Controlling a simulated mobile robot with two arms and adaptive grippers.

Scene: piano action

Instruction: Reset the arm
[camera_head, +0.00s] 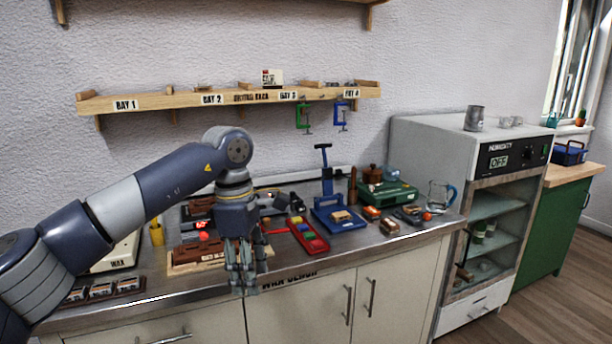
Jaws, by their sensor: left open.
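My left arm (110,206) comes in from the left and reaches over the steel-topped bench. My left gripper (246,284) points down at the bench's front edge, open, with nothing seen between its fingers. It hides part of the bench and of the items behind it. A wooden piano action piece (195,250) lies just left of the gripper, partly covered by it. My right gripper does not show.
A red tray (308,235) and a blue stand (338,217) lie right of the gripper. A glass jug (441,196) stands near the humidity cabinet (486,139). A labelled shelf (225,97) hangs above. A dark tray (103,291) sits front left.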

